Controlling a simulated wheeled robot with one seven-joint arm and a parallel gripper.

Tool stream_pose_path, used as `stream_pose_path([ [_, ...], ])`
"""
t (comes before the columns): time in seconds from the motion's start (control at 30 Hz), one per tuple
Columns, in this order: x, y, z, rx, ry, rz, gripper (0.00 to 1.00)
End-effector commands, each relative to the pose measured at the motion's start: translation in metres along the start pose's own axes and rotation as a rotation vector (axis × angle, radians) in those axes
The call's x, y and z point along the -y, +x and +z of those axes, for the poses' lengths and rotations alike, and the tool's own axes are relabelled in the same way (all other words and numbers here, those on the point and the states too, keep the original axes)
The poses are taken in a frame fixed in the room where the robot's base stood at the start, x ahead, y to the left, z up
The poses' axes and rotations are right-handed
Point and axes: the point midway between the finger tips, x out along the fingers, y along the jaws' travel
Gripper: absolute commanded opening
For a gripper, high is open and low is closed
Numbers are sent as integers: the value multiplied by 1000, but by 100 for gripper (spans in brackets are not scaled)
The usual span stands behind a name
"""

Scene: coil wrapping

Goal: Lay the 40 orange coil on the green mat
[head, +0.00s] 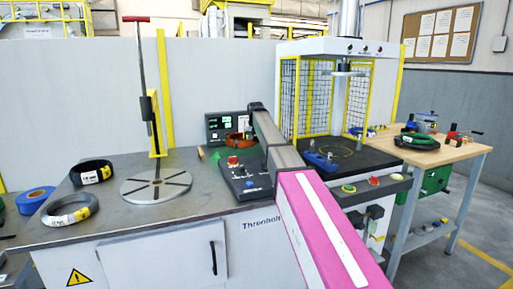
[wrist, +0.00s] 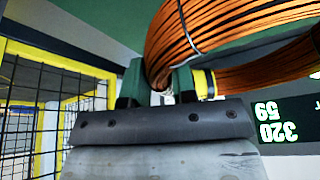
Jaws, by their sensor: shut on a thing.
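The orange coil (wrist: 215,25) fills the upper right of the wrist view, a bundle of copper-orange wire with a tie and a yellow-and-black label band. My gripper (wrist: 158,82) is shut on its near side, a green finger on each side of the bundle. In the head view the coil (head: 238,122) shows partly behind my arm, in front of the dark display panel; the fingers are hidden there. A green surface, apparently the green mat (wrist: 235,55), shows behind the coil in the wrist view. I cannot tell whether the coil touches it.
A control box (head: 246,180) with a red button stands near my arm. A yellow-framed mesh cage (head: 309,97) is to the right. A round slotted plate (head: 156,188) and dark coils (head: 70,209) are on the bench at left. A wooden table (head: 442,150) holds more coils.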

Motion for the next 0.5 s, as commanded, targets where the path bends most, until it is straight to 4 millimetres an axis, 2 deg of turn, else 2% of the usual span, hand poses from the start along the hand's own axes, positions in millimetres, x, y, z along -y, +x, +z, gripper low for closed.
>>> stream_pose_path([
  [0.27,-7,10,-2,-1,2,-2,0],
  [0.5,-7,35,9,-1,2,-2,0],
])
